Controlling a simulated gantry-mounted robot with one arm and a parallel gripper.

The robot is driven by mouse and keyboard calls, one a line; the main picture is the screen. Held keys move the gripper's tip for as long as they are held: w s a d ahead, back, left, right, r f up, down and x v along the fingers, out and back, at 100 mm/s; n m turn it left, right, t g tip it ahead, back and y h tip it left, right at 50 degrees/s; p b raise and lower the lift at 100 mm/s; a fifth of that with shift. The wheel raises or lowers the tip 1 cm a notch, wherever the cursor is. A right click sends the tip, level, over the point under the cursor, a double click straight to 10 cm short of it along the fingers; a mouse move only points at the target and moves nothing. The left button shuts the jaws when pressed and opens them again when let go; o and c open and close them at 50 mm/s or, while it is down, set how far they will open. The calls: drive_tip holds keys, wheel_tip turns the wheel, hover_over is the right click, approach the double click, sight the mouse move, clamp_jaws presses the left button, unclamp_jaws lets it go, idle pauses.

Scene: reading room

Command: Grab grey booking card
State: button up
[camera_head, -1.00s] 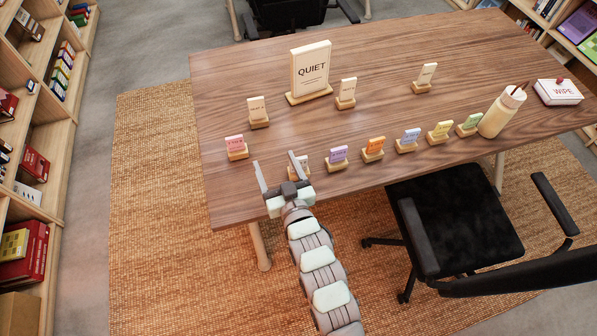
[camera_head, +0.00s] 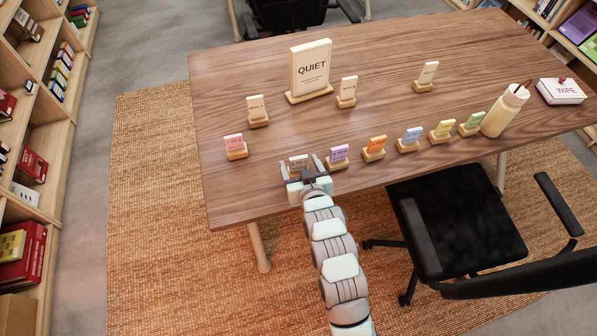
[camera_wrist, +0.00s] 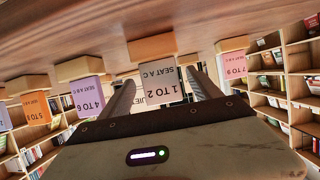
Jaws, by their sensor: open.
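The grey booking card (camera_head: 298,160) stands upright in a small wooden holder near the front edge of the table. My gripper (camera_head: 300,166) is open at the card, with one finger on each side of it. In the wrist view, which is upside down, the grey card (camera_wrist: 158,84) reads "1 TO 2, SEAT A C". It shows between the two fingers of my gripper (camera_wrist: 163,92), with a gap on both sides. The wooden holder (camera_wrist: 152,46) shows at the card's base. The fingers are not closed on the card.
A purple card (camera_head: 338,153) stands close on the right and a pink card (camera_head: 233,142) farther left. A QUIET sign (camera_head: 311,68) stands behind. A black chair (camera_head: 455,225) is at the front right.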

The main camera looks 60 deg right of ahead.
drive_tip(key=x, duration=0.2)
drive_tip(key=b+x, duration=0.1)
drive_tip(key=x, duration=0.1)
drive_tip(key=shift+w+f, duration=0.1)
drive_tip(key=shift+f, duration=0.25)
drive_tip(key=shift+c, duration=0.5)
drive_tip(key=c, duration=1.4)
drive_tip(key=shift+c, duration=0.2)
drive_tip(key=shift+r, duration=0.15)
